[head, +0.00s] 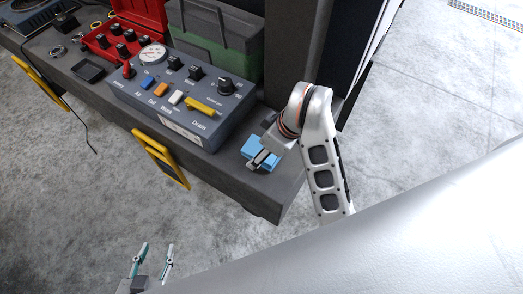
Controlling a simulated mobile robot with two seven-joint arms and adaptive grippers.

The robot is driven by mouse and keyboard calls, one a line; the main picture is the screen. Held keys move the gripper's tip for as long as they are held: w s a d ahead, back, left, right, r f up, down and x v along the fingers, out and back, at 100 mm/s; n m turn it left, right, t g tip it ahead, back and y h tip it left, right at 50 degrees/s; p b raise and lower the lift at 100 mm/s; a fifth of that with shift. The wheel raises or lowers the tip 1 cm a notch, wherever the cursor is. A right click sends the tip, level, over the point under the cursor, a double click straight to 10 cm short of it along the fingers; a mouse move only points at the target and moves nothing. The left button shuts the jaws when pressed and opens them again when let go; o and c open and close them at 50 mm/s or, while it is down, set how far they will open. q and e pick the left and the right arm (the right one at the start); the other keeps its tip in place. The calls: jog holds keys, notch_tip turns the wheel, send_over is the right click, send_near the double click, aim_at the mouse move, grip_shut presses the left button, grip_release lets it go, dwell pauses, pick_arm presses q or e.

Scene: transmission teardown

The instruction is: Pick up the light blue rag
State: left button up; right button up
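The light blue rag (256,145) lies at the right front corner of the dark bench top and looks like a small folded block. My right gripper (258,162) is over the rag, its fingers at the rag's front right edge and covering part of it. Whether those fingers grip the rag or only touch it I cannot tell. My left gripper (154,262) is low at the bottom left, over the floor, with its two fingers apart and nothing between them.
A grey control box (185,105) with knobs and colored switches stands left of the rag. A green and grey case (220,40) and a red toolbox (140,18) are behind it. Yellow handles (160,158) stick out from the bench front. The floor before the bench is clear.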

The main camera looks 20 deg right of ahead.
jog(key=c, duration=1)
pick_arm(q)
jog(key=shift+w+r, duration=0.15)
jog(key=shift+w, duration=0.2)
jog(key=shift+w+r, duration=0.1)
jog(key=shift+r, duration=0.05)
pick_arm(e)
jog(key=shift+r, duration=0.1)
jog(key=shift+r, duration=0.15)
notch_tip(320, 180, up, 2)
jog(key=shift+w+r+p, duration=0.15)
jog(key=shift+r+p, duration=0.1)
jog(key=shift+p, duration=0.5)
notch_tip(320, 180, up, 8)
jog(key=p, duration=0.4)
notch_tip(320, 180, up, 9)
jog(key=p, duration=0.7)
send_over(259, 147)
jog(key=s, duration=0.2)
pick_arm(q)
notch_tip(259, 147, up, 11)
jog(key=d, duration=0.1)
jog(key=shift+w, duration=0.2)
pick_arm(e)
jog(key=shift+w+d+r, duration=0.25)
jog(key=shift+d, duration=0.15)
pick_arm(q)
jog(key=shift+d, duration=0.1)
